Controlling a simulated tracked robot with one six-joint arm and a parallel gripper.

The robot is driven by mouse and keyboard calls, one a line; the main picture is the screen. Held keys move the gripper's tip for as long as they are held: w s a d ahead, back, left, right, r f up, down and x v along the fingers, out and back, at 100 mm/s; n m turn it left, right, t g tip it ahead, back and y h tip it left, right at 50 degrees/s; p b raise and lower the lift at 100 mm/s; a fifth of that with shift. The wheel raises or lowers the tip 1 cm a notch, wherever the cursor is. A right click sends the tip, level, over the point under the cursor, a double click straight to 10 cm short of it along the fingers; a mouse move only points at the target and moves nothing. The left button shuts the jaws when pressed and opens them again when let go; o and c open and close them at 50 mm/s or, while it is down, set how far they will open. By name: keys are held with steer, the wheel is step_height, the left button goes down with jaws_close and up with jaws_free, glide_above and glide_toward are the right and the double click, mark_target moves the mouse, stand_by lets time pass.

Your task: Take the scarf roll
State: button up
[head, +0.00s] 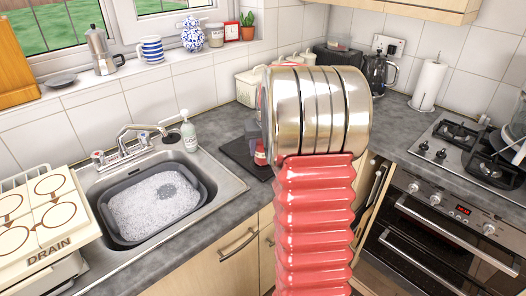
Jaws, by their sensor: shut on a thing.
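My arm, with a red ribbed sleeve and a shiny banded metal end, rises through the middle of the head view. It hides my gripper's fingers, so I cannot see them or anything between them. No scarf roll can be made out for sure. A small red item with a pale part (261,153) shows just left of my arm, by a dark mat (239,151) on the worktop. It is partly hidden and too small to name.
A sink (222,187) holding a grey basin of suds (155,205) is at left. A hob (462,143) and oven (440,235) are at right. Cream canisters (247,88), a kettle (379,73) and a paper towel roll (429,85) stand behind.

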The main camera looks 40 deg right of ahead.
steer(key=shift+r, duration=0.1)
step_height(320, 180, up, 10)
steer(key=shift+f, duration=0.1)
stand_by(0.3)
stand_by(0.4)
steer(key=shift+r, duration=1.35)
